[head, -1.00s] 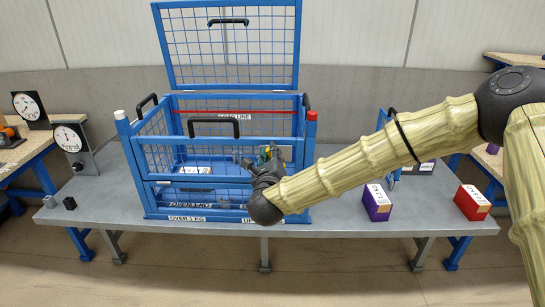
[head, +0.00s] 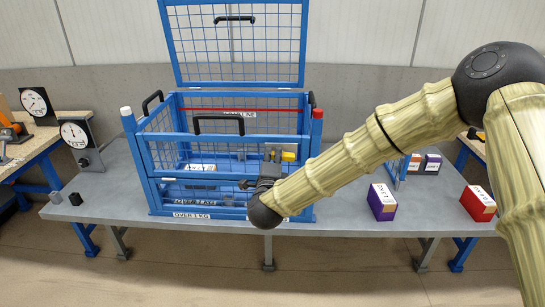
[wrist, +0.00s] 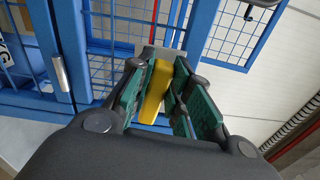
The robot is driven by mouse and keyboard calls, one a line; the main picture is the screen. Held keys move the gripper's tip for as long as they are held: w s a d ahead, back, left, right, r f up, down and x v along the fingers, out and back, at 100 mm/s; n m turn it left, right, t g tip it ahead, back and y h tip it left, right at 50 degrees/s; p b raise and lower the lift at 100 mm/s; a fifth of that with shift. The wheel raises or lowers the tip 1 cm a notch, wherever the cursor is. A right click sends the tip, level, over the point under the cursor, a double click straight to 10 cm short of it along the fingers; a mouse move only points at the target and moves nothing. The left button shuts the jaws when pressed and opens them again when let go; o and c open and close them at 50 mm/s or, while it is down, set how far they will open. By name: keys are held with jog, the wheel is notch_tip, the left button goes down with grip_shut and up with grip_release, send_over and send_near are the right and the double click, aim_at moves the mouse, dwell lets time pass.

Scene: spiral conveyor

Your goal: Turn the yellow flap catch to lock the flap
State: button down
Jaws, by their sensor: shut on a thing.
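The yellow flap catch (head: 289,156) is at the right end of the front flap (head: 180,147) of a blue mesh cage. In the wrist view the yellow catch (wrist: 154,92) lies between my gripper's green finger pads. My gripper (wrist: 157,88) is shut on it. In the head view my gripper (head: 272,165) is at the cage front, beside the catch, and my forearm hides the cage's lower right front. The flap stands upright with its black handle (head: 218,117) on top. Whether the catch is fully turned cannot be told.
The cage's mesh lid (head: 235,50) stands open at the back. A purple box (head: 382,203) and a red box (head: 478,204) stand on the grey table (head: 350,225) to the right. Two dial gauges and small dark blocks are at the left.

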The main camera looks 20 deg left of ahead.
jog(key=shift+f+n, duration=0.15)
jog(key=shift+n, duration=0.45)
jog(key=c, duration=1.3)
grip_release()
jog(key=v, duration=1.2)
